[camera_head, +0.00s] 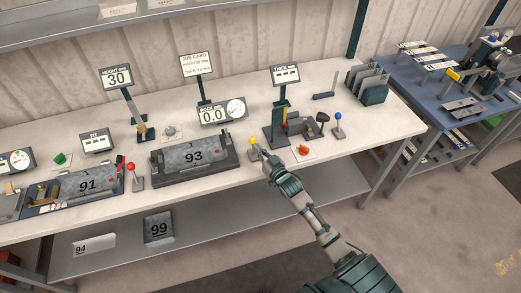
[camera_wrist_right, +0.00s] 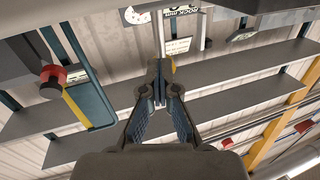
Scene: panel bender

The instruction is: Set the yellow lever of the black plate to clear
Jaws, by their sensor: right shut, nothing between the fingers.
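The yellow-knobbed lever (camera_head: 252,141) stands on the bench just right of the black plate (camera_head: 228,160) that carries the grey block marked 93 (camera_head: 192,156). My right gripper (camera_head: 267,164) is just in front of the lever, to its lower right in the head view. In the right wrist view my right gripper (camera_wrist_right: 160,84) has its fingers together with nothing between them. A bit of yellow (camera_wrist_right: 173,66) shows beside the fingertips, mostly hidden by them. I cannot tell whether the fingers touch the lever. The lever's marks are too small to read. My left gripper is out of view.
A red-knobbed lever (camera_head: 132,168) stands by the block marked 91 (camera_head: 88,185). A stand with a sign (camera_head: 286,75), a red piece (camera_head: 303,150) and a blue-knobbed lever (camera_head: 338,117) are right of my gripper.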

